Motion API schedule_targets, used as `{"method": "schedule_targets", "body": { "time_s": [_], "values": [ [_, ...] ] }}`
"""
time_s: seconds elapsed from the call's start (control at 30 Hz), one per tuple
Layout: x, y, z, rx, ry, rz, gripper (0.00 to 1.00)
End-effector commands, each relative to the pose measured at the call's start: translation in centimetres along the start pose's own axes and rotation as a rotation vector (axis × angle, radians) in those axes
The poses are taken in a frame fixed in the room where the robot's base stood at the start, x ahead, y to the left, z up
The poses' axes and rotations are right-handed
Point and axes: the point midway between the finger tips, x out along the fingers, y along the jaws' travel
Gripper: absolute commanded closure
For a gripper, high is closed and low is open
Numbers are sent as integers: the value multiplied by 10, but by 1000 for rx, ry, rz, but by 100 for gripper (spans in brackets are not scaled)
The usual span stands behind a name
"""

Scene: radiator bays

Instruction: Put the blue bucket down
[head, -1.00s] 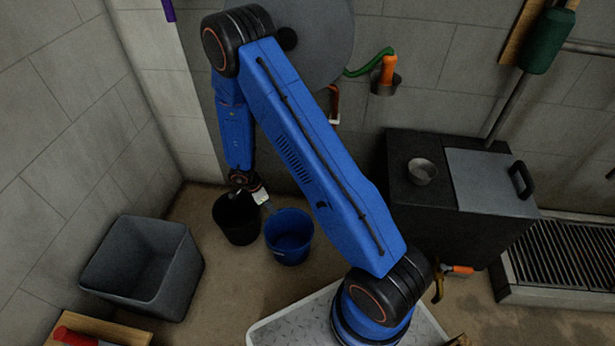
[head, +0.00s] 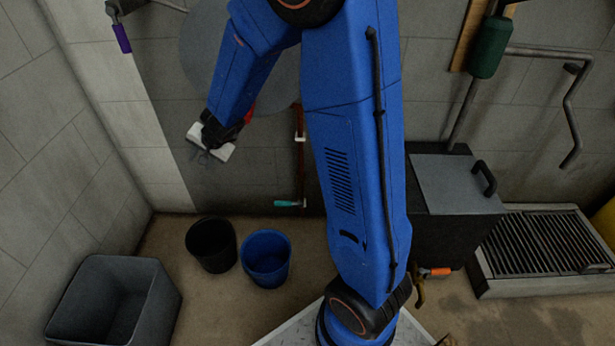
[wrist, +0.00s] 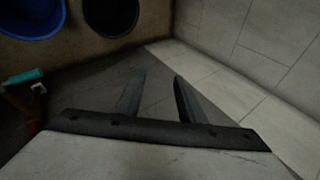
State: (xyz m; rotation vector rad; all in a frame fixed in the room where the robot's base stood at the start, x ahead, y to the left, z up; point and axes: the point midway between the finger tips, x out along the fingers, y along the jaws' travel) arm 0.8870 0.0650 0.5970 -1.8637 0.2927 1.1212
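The blue bucket (head: 266,258) stands upright on the floor, just right of a black bucket (head: 211,245). It also shows at the top left of the wrist view (wrist: 28,14), cut by the frame edge. My gripper (head: 208,155) is up near the back wall, above and well apart from both buckets. In the wrist view its two fingers (wrist: 158,92) are spread with nothing between them.
A grey bin (head: 115,300) stands on the floor at the left. A teal-handled valve (head: 287,203) on a copper pipe is on the back wall. A black box with a grey lid (head: 455,185) and a floor grate (head: 545,248) are at the right.

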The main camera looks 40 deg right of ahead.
Motion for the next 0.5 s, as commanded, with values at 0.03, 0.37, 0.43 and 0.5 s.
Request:
{"method": "schedule_targets", "body": {
  "time_s": [0.03, 0.37, 0.43, 0.5],
  "values": [
    [-20, -6, 2, -35, -10, -26, 64],
    [-129, -13, 35, -293, -93, -114, 64],
    [-151, -8, 42, -349, -106, -119, 64],
    [-172, -1, 50, -403, -117, -118, 64]
  ]
}}
